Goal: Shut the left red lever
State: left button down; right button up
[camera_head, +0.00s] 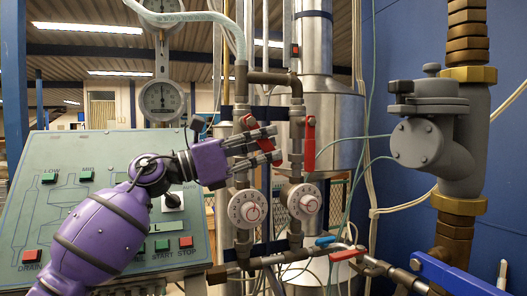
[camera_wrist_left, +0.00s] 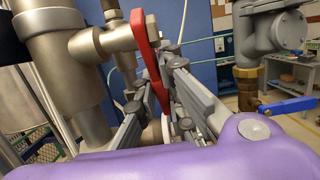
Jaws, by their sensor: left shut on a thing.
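The left red lever (camera_wrist_left: 148,45) runs down from its valve on the grey pipe in the left wrist view, with its lower part between my fingers. My right gripper is not in view.
Two round dials, the left (camera_head: 247,208) and the right (camera_head: 304,201), sit below the levers. A green button panel (camera_head: 70,195) stands behind my left arm. A grey valve body (camera_head: 430,135) and a blue lever (camera_head: 455,277) are at the right. Cables and hoses hang around the pipes.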

pick_arm(q)
jog(key=shift+a+r, duration=0.1)
jog(key=shift+r, duration=0.15)
jog(key=c, duration=2.2)
grip_release()
jog(key=o, duration=0.4)
jog(key=shift+f, duration=0.1)
jog(key=shift+c, duration=0.2)
jog(key=v, duration=1.2)
